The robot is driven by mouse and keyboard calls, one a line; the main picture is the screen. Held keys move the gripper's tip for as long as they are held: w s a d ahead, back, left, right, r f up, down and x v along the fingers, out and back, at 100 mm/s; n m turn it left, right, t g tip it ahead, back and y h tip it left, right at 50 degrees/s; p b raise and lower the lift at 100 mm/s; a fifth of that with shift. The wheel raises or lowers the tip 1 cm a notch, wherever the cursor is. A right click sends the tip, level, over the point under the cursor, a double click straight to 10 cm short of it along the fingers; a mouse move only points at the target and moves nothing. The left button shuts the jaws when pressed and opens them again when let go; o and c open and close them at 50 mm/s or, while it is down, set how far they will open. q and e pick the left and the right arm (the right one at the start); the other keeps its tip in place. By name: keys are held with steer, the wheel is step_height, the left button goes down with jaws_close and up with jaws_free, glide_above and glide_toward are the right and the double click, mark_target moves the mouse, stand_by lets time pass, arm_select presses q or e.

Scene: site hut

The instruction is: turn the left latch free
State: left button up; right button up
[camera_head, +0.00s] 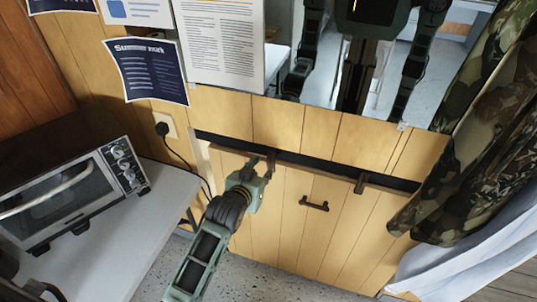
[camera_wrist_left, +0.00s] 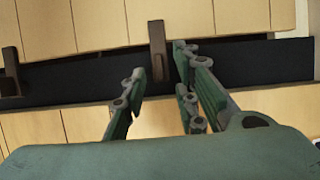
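The left latch (camera_head: 271,160) is a small dark brown bar across the black gap at the top of the wooden hatch panel (camera_head: 275,215). The right latch (camera_head: 361,183) is a similar bar further right. My left gripper (camera_head: 261,166) is right at the left latch. In the left wrist view, the fingers of my left gripper (camera_wrist_left: 158,84) are apart, with the left latch (camera_wrist_left: 157,50) between their tips. A gap shows beside the latch, so they are not closed on it. The right latch (camera_wrist_left: 12,70) is at the left edge there. My right gripper is not directly in view.
A dark handle (camera_head: 314,204) is on the panel below the latches. A toaster oven (camera_head: 66,195) stands on a white table (camera_head: 125,235) at left. A camouflage curtain (camera_head: 480,140) hangs at right. A mirror (camera_head: 410,100) above reflects my body.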

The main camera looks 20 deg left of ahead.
mark_target(268, 161)
arm_select(q)
steer(key=shift+w+d+r, duration=0.2)
steer(key=shift+w+r, duration=0.15)
steer(key=shift+r, duration=0.3)
steer(key=x, duration=0.5)
steer(key=shift+a+f, duration=0.1)
steer(key=shift+w+f, duration=0.2)
steer(key=shift+w, duration=0.45)
steer(key=shift+w+f, duration=0.1)
steer(key=shift+w, duration=0.1)
steer(key=c, duration=0.6)
jaws_close()
arm_select(e)
steer(key=shift+d+r, duration=0.3)
steer(key=shift+d, duration=0.15)
